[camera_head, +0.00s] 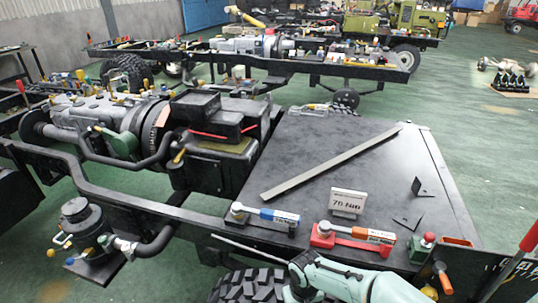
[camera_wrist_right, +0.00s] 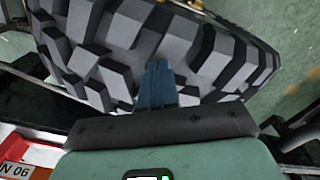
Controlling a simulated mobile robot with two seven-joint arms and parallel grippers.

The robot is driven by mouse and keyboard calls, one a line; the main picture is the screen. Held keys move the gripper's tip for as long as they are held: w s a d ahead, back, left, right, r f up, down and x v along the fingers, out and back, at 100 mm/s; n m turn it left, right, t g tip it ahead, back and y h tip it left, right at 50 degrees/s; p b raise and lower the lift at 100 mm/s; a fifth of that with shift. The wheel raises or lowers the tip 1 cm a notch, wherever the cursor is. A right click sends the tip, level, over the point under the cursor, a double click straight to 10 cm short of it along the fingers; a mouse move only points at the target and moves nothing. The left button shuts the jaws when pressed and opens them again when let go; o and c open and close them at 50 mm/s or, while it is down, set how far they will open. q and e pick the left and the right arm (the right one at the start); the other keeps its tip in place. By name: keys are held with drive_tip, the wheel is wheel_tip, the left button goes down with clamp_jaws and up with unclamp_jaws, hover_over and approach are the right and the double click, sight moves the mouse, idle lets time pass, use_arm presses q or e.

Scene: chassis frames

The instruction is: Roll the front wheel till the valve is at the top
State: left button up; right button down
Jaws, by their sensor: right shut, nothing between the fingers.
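The front wheel (camera_head: 245,286) shows at the bottom of the head view as a black tyre with chunky tread, partly under the chassis frame and cut off by the picture edge. In the right wrist view its tread (camera_wrist_right: 120,40) fills the top. My right gripper (camera_wrist_right: 158,72) has its blue fingers shut and empty, with the tips against or just in front of the tread blocks; I cannot tell if they touch. In the head view my teal right arm covers part of the wheel, and the fingers are hidden. The valve is not visible. My left gripper is not in view.
A black deck plate (camera_head: 330,220) above the wheel carries a long metal bar (camera_head: 330,163), a "76 Nm" sign (camera_head: 348,203), blue and red torque wrenches (camera_head: 354,235), and small brackets. A red-handled lever (camera_head: 520,255) stands at right. Green floor lies open beyond.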

drive_tip(key=shift+a, duration=0.15)
drive_tip(key=shift+w+a+f, duration=0.1)
drive_tip(key=shift+w+a, duration=0.2)
drive_tip(key=shift+a, duration=0.5)
drive_tip(key=shift+a, duration=0.25)
drive_tip(key=shift+w+a+f, duration=0.15)
drive_tip(key=shift+a, duration=0.35)
drive_tip(key=shift+a+f, duration=0.15)
drive_tip(key=shift+a, duration=0.05)
